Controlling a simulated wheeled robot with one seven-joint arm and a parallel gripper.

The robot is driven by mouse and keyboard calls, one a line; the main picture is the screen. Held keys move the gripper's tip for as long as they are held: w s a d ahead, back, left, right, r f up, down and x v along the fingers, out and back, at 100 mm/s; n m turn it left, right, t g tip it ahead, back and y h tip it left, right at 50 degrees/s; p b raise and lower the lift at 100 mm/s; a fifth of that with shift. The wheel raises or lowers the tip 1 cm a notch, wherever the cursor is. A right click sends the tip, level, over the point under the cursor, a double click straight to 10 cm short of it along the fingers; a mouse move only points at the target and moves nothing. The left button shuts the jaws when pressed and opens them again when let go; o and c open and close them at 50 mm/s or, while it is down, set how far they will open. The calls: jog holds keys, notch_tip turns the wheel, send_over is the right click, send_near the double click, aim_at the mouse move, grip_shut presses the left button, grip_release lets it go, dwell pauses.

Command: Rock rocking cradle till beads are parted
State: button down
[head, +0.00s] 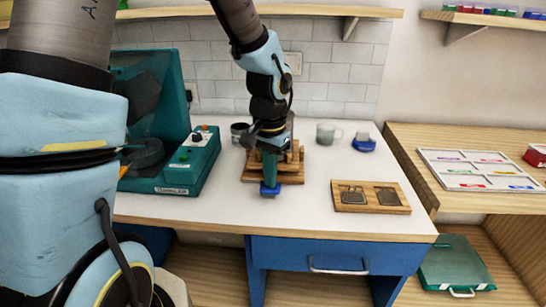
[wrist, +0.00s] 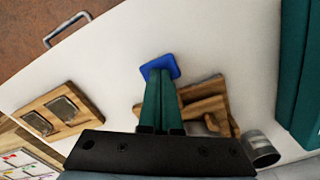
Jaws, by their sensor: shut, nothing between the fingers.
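The wooden rocking cradle (head: 293,170) stands on the white bench near its front middle, partly hidden behind my gripper. In the wrist view its wooden parts (wrist: 212,108) show to the right of my fingers. A blue pad (head: 270,190) is at the cradle's front; it also shows in the wrist view (wrist: 166,65). My gripper (head: 269,180) points down with its teal fingers shut and empty, the tips at the blue pad. In the wrist view the fingertips (wrist: 160,74) overlap the pad; I cannot tell whether they touch it. No beads can be made out.
A wooden board with two dark plates (head: 370,196) lies to the right. A teal machine (head: 165,130) stands on the left. A dark cup (head: 239,133), a pale mug (head: 327,133) and a blue-based item (head: 363,143) stand behind. The bench front between cradle and edge is clear.

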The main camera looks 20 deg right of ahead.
jog(key=shift+f+b, duration=0.4)
jog(key=shift+f, duration=0.4)
jog(key=shift+r+p, duration=2.05)
jog(key=shift+r, duration=0.25)
jog(key=shift+f, duration=0.1)
jog(key=shift+f+b, duration=1.6)
jog(key=shift+f, duration=0.5)
jog(key=shift+r, duration=0.1)
jog(key=shift+r+p, duration=2)
jog(key=shift+r, duration=0.15)
jog(key=shift+f, duration=0.15)
